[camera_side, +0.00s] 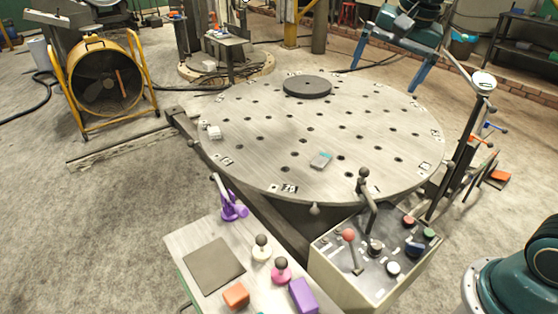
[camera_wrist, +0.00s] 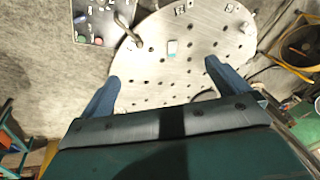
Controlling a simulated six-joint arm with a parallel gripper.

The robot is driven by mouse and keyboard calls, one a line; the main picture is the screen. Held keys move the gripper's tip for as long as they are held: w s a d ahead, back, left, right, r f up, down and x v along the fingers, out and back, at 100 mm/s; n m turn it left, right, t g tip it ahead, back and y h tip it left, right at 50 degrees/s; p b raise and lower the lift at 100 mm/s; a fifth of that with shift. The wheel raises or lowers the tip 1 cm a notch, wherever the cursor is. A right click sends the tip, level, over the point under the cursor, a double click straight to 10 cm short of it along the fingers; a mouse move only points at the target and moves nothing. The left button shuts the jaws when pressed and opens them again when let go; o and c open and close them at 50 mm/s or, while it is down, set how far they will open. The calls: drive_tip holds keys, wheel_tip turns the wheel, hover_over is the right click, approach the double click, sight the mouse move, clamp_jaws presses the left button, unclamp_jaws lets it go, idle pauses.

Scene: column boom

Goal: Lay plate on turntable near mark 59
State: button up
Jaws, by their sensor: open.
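A dark disc (camera_side: 307,86) stands on the turntable, and a white block (camera_side: 214,132) at its left rim. A control box (camera_side: 375,250) with levers stands at the near edge. A bench (camera_side: 185,240) holds knobs and blocks. A yellow fan (camera_side: 100,85) is at left.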

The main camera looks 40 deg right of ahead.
drive_tip(key=s+a+f+n+t, duration=0.1)
drive_tip(key=s+n, duration=0.4)
drive_tip(key=s, duration=0.5)
drive_tip(key=s+a+f+n+t, duration=0.1)
drive_tip(key=s+f+n, duration=0.3)
drive_tip(key=s, duration=0.6)
drive_tip(key=shift+s+a+n, duration=0.2)
drive_tip(key=shift+a+n, duration=0.45)
drive_tip(key=shift+n, duration=0.55)
